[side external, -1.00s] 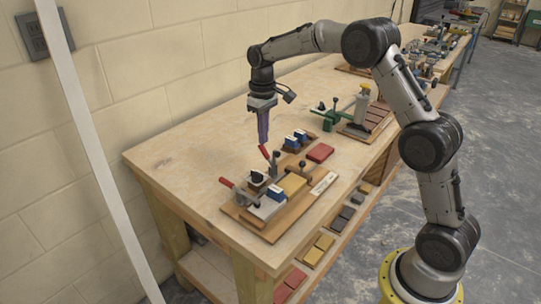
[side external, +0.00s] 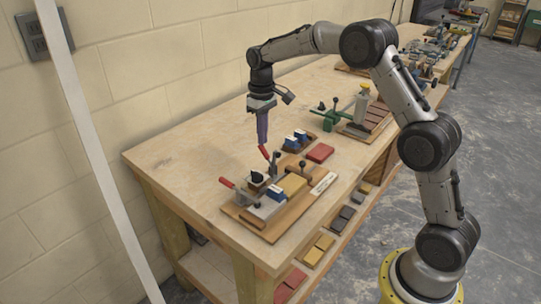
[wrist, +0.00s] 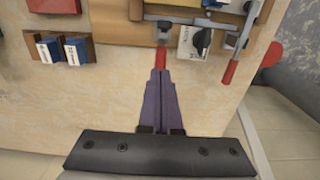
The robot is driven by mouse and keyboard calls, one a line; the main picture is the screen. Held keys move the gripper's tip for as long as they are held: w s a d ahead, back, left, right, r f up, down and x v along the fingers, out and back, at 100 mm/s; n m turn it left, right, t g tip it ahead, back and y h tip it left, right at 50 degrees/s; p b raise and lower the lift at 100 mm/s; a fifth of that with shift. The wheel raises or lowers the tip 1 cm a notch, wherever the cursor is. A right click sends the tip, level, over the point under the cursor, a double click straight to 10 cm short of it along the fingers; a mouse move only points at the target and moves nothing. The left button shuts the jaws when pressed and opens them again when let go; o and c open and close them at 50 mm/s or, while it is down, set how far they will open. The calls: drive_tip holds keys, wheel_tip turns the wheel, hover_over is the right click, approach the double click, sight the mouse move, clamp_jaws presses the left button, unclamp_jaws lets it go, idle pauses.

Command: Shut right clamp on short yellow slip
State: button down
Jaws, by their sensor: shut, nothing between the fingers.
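My gripper (side external: 263,143) is shut and empty, its purple fingers pointing down. It also shows in the wrist view (wrist: 160,72). The fingertips are just at the end of a red clamp handle (side external: 264,152), seen beyond them in the wrist view (wrist: 161,58); I cannot tell whether they touch. This handle belongs to the right one of two clamps in the side view. The other clamp's red handle (side external: 227,183) stands out to the left. The yellow slip (side external: 292,184) lies on the wooden fixture board (side external: 262,232). Whether a clamp pad presses on it is unclear.
A red slip (side external: 320,152) and blue-and-white blocks (side external: 298,138) lie behind the fixture. A green clamp (side external: 328,117) stands farther back. A white label (side external: 324,183) is on the board's right edge. The bench top (side external: 185,155) at left is clear.

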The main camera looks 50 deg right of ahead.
drive_tip(key=shift+w+f, duration=0.35)
drive_tip(key=shift+f, duration=0.3)
drive_tip(key=shift+w+f, duration=0.1)
drive_tip(key=shift+f, duration=0.05)
drive_tip(key=shift+w+f, duration=0.3)
drive_tip(key=shift+f, duration=0.35)
drive_tip(key=shift+r, duration=3.55)
